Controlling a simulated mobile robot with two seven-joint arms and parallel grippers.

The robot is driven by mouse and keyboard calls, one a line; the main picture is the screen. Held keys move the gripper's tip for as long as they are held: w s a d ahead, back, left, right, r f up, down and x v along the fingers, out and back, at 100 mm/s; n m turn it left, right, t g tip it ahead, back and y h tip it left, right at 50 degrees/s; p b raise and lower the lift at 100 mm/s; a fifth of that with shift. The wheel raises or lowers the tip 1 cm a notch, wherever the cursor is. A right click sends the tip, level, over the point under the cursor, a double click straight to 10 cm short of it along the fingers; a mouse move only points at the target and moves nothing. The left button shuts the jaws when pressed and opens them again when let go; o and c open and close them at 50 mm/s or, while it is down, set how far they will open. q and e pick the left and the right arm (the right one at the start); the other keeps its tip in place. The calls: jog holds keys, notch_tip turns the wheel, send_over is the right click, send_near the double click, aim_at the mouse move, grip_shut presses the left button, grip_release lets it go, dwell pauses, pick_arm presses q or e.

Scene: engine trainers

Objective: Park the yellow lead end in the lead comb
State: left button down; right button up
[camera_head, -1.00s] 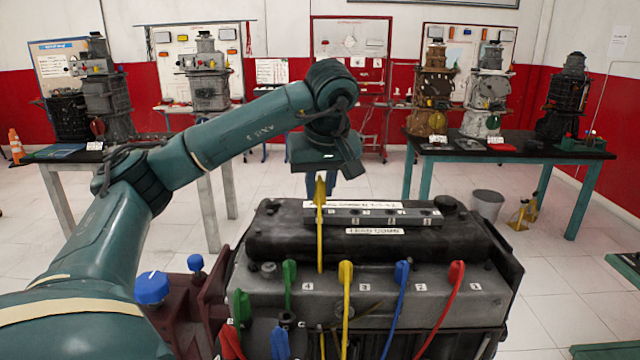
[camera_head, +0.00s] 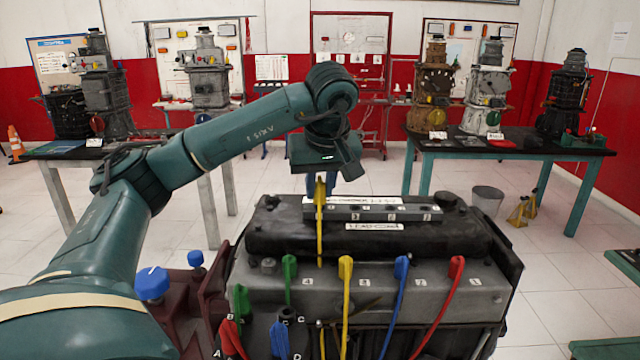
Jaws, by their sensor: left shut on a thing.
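My left gripper (camera_head: 320,178) is at the upper middle, above the left end of the lead comb, shut on the yellow lead end (camera_head: 320,193). The yellow lead hangs straight down from it, in front of the comb and the engine cover. The lead comb (camera_head: 412,215) is a grey bar with numbered slots on top of the dark engine cover, above a "LEAD COMB" label. The lead end overlaps the comb's left part in the picture, and I cannot tell whether they touch. My fingertips are mostly hidden by the hand. My right gripper is not in view.
Green (camera_head: 289,267), second yellow (camera_head: 345,268), blue (camera_head: 401,268) and red (camera_head: 456,266) lead ends stand in a row on the engine's front. Blue knobs (camera_head: 152,284) stand at the left. Tables with other engines stand behind. The floor around is mostly clear.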

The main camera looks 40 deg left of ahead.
pick_arm(q)
jog(key=shift+f, duration=0.4)
dwell(0.5)
jog(key=c, duration=1.2)
grip_release()
jog(key=shift+d+r, duration=0.1)
jog(key=shift+r, duration=0.15)
jog(key=p+v, duration=0.2)
jog(key=v, duration=1)
jog(key=shift+r, duration=0.35)
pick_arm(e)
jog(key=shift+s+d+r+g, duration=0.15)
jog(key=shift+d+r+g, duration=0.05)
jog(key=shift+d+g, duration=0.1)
